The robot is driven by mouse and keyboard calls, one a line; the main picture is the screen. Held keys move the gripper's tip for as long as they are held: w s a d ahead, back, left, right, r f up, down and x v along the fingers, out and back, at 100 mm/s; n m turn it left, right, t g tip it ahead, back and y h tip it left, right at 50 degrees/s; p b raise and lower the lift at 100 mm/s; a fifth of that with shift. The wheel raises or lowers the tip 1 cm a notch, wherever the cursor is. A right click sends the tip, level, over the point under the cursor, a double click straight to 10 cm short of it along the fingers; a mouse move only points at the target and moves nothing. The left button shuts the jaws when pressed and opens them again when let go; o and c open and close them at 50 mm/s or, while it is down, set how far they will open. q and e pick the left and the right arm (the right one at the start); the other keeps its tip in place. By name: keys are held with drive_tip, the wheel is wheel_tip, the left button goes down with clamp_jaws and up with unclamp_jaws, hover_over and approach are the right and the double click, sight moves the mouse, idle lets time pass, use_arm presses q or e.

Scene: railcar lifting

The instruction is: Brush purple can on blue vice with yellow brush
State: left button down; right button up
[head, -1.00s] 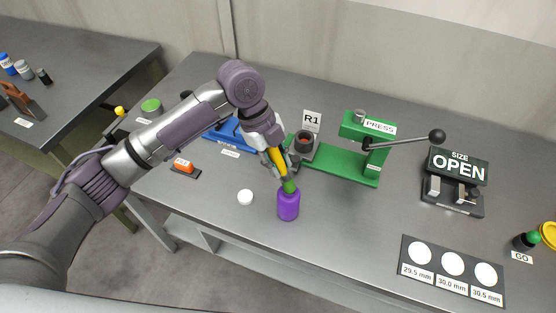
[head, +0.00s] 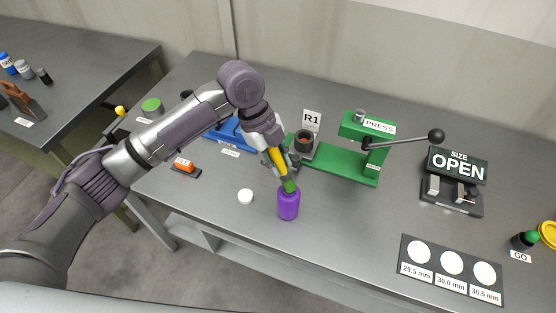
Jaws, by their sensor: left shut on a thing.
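My left gripper (head: 274,150) is shut on the yellow brush (head: 278,162) and points it down and slightly right. The brush's green lower end (head: 289,186) meets the top of the purple can (head: 288,205); I cannot tell whether it goes inside. The can appears upright near the table's front edge, with no vice visible under it. The blue vice (head: 228,137) stands behind and left of the gripper, partly hidden by my left arm. My right gripper does not show.
A green press (head: 345,163) with a long lever stands right of the gripper. A small white disc (head: 245,196) lies left of the can. An orange item (head: 184,166) sits farther left. A size card (head: 452,270) lies at front right. The table between can and card is clear.

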sight(278, 150)
use_arm(q)
drive_tip(key=shift+r+p, duration=2.3)
drive_tip(key=shift+r, duration=0.15)
drive_tip(key=shift+r+p, duration=0.65)
drive_tip(key=shift+r, duration=0.4)
drive_tip(key=shift+f, duration=0.1)
drive_tip(key=shift+a+f+n+b, duration=0.2)
drive_tip(key=shift+n+b, duration=0.1)
drive_tip(key=s+a+f+n+t+y+b, duration=0.1)
drive_tip(key=a+f+n+b, duration=0.3)
drive_tip(key=n, duration=0.9)
drive_tip(key=s+a+f+n+t+y+b, duration=0.1)
drive_tip(key=a+f+n+t+y+b, duration=0.2)
drive_tip(key=a+n+b, duration=0.7)
drive_tip(key=a+f+n+y, duration=0.1)
drive_tip(key=a+n, duration=0.1)
drive_tip(key=shift+s+f+n+t, duration=0.15)
drive_tip(key=shift+s+n+t, duration=0.25)
